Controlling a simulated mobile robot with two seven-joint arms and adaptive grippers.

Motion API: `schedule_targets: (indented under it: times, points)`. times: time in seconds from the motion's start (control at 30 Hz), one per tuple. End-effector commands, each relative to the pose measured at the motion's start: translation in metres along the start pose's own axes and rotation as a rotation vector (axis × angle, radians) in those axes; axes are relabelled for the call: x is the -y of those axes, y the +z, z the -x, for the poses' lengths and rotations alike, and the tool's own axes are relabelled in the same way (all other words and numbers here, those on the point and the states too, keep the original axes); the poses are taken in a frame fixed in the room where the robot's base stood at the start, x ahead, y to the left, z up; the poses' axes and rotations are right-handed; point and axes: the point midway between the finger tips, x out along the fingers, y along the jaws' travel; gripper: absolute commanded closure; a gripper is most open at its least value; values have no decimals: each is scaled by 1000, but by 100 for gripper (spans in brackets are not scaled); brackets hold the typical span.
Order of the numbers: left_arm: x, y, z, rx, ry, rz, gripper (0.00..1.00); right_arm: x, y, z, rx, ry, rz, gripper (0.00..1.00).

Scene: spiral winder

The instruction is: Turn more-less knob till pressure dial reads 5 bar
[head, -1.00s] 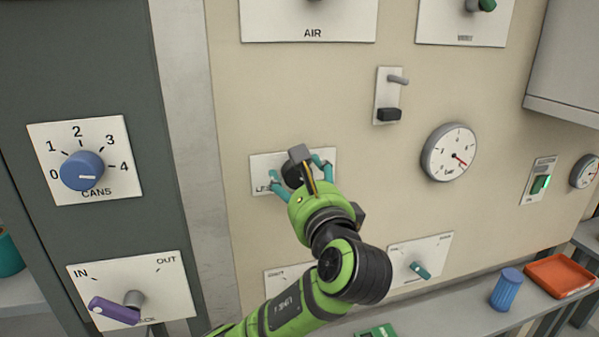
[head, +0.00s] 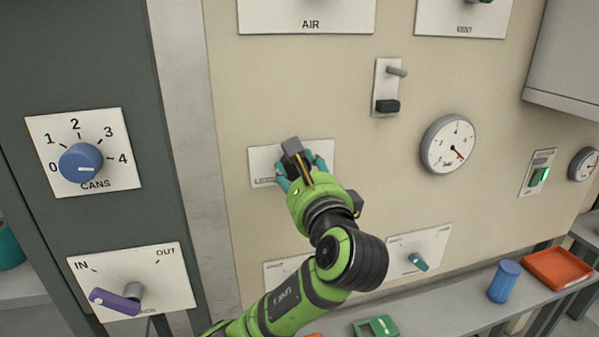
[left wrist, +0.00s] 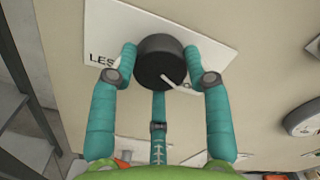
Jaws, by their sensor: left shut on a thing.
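The black more-less knob (left wrist: 160,62) sits on a white plate (left wrist: 102,25) marked "LES..." at its left; the rest of the lettering is hidden. In the head view the plate (head: 262,164) is partly covered by my left gripper (head: 305,166). My left gripper (left wrist: 162,70) is shut on the knob, its teal fingers on either side of it. A pale pointer line shows on the knob, pointing to the lower right in the wrist view. The round pressure dial (head: 448,145) is on the wall to the right; its red needle points to the lower right, and its numbers are too small to read.
A blue CANS knob (head: 80,162) and a purple lever (head: 114,302) are at the left. A lever switch (head: 386,106) is above the dial's left. A shelf below holds a blue cup (head: 504,282) and an orange tray (head: 565,268).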

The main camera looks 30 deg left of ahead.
Motion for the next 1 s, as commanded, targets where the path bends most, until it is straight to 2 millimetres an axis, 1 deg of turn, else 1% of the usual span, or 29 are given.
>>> schedule_targets:
  times: [0.17,0.47,1.0]
  points:
    - [-1,0,0,1,1,126,84,0,0,-3,0,0,0,27]
    - [-1,0,0,2,1,406,84,0,1,-10,0,0,0,27]
    - [-2,0,0,3,0,916,84,1,2,-31,-1,-1,0,27]
